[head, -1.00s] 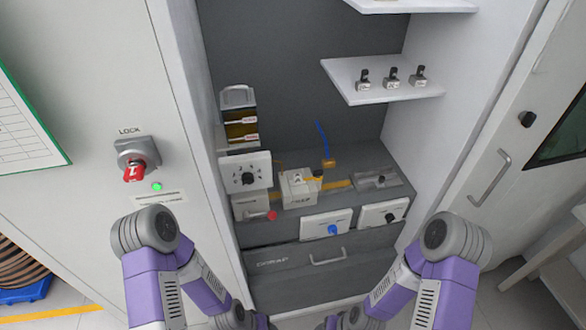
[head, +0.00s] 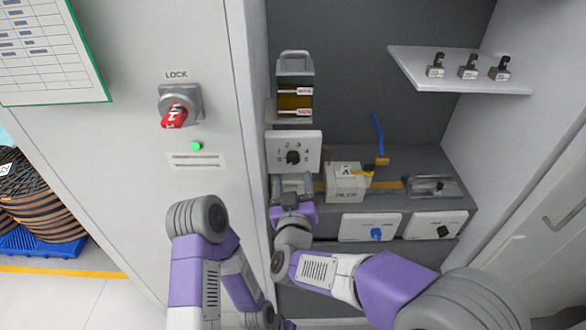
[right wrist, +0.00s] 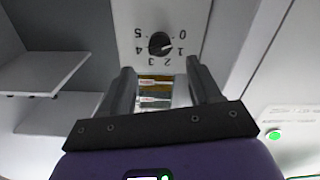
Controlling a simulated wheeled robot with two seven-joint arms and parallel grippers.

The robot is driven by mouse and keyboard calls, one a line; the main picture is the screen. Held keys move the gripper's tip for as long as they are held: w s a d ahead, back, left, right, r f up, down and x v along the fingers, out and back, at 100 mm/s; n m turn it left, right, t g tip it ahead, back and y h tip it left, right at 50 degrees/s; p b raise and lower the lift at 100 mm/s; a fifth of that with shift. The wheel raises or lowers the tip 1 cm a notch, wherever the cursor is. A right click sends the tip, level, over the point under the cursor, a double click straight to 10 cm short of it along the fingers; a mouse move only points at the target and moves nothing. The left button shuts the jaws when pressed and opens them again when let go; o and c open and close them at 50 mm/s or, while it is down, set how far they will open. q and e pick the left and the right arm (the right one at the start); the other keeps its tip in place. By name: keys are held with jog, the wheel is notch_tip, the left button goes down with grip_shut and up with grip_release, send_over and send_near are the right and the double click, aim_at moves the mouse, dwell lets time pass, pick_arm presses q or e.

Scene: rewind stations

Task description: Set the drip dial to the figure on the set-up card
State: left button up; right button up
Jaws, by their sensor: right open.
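The dial (head: 293,158) is a dark round knob on a white plate with figures around it, on the back left of the station. In the right wrist view the dial (right wrist: 160,43) appears upside down, its figures running from 0 to 5; its exact setting is too small to tell. My right gripper (head: 290,192) is just below the plate, its jaws pointing toward it. The right wrist view shows my right gripper (right wrist: 160,75) open and empty, the knob beyond its fingertips. A green-edged sheet (head: 48,50) hangs at upper left, its writing unreadable. My left gripper is not in view.
A red lock switch (head: 175,116) and green lamp (head: 196,146) are on the left panel. A bottle-like holder (head: 295,85) stands above the dial. A white box (head: 345,185) is to its right. Panels with a blue knob (head: 376,233) and a black knob (head: 442,231) sit lower.

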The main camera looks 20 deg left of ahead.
aim_at(294, 162)
jog(key=x, duration=0.7)
jog(key=shift+w, duration=0.15)
jog(key=shift+c, duration=0.4)
jog(key=shift+f, duration=0.1)
jog(key=c, duration=0.9)
jog(key=shift+b, duration=0.3)
jog(key=shift+c, duration=0.2)
jog(key=m+b, duration=0.3)
jog(key=m, duration=0.1)
jog(key=shift+f, duration=0.15)
jog(key=shift+m+b, duration=1.35)
jog(key=shift+m, duration=1.05)
